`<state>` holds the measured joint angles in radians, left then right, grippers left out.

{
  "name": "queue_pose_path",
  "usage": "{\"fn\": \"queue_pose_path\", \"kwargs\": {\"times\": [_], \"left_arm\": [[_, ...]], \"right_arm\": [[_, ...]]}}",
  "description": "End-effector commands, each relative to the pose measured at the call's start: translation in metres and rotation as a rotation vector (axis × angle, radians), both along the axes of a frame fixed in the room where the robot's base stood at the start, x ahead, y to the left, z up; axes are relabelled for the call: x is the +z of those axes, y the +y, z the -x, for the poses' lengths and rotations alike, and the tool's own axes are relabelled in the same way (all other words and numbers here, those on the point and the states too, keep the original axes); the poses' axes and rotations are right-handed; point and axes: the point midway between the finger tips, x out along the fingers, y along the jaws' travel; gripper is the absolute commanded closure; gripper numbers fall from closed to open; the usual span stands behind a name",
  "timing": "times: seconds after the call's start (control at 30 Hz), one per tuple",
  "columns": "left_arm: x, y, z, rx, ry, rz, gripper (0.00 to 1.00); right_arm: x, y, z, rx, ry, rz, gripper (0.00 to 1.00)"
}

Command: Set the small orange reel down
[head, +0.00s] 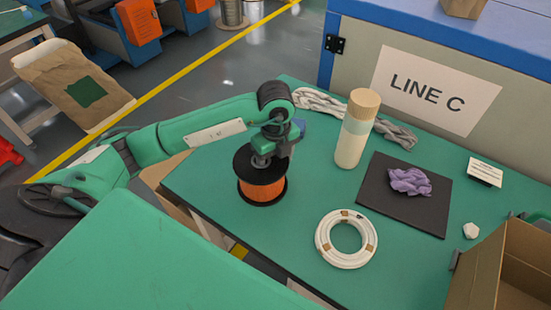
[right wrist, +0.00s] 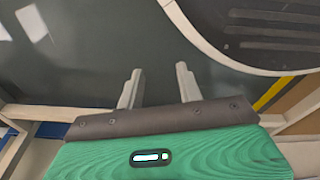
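The small orange reel (head: 263,190) has black end flanges and stands upright at the left part of the green table in the head view. I cannot tell whether its lower flange touches the table. My left gripper (head: 262,160) points down at the middle of the reel's upper flange. Its fingertips are small and partly hidden there, so their grip does not show clearly. My right gripper (right wrist: 159,85) shows in the right wrist view with its two fingers apart and nothing between them.
On the green table (head: 215,225) are a white cable coil (head: 326,254), a wood-capped bottle (head: 356,130), a dark mat (head: 427,215) with a purple cloth (head: 409,181), a small sign (head: 486,171) and a cardboard box (head: 486,262). Bare table lies between reel and coil.

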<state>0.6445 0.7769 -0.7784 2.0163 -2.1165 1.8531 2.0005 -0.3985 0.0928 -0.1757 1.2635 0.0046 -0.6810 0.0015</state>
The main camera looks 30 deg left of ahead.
Motion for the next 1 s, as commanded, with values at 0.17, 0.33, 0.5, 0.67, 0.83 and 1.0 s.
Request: {"fn": "queue_pose_path", "kwargs": {"times": [0.17,0.33,0.5,0.67,0.83,1.0], "left_arm": [[0.0,0.0,0.0,0.0,0.0,0.0,0.31],[0.001,0.0,0.0,0.0,0.0,0.0,0.31],[0.018,0.0,-0.001,0.0,-0.004,0.0,0.31],[0.056,0.0,-0.001,-0.001,-0.007,0.0,0.31],[0.093,0.0,-0.001,0.0,-0.005,-0.001,0.31],[0.113,0.0,-0.001,0.001,-0.003,-0.001,0.31]], "right_arm": [[0.0,0.0,0.0,-0.001,0.0,0.0,0.64],[0.0,0.0,0.002,-0.001,0.004,0.001,0.64],[-0.007,-0.002,0.01,-0.001,0.016,0.003,0.64],[-0.005,-0.001,0.009,-0.001,0.018,0.003,0.64],[0.006,0.001,-0.003,-0.002,-0.001,-0.002,0.64],[-0.001,0.0,0.003,-0.002,-0.002,-0.002,0.64]]}}
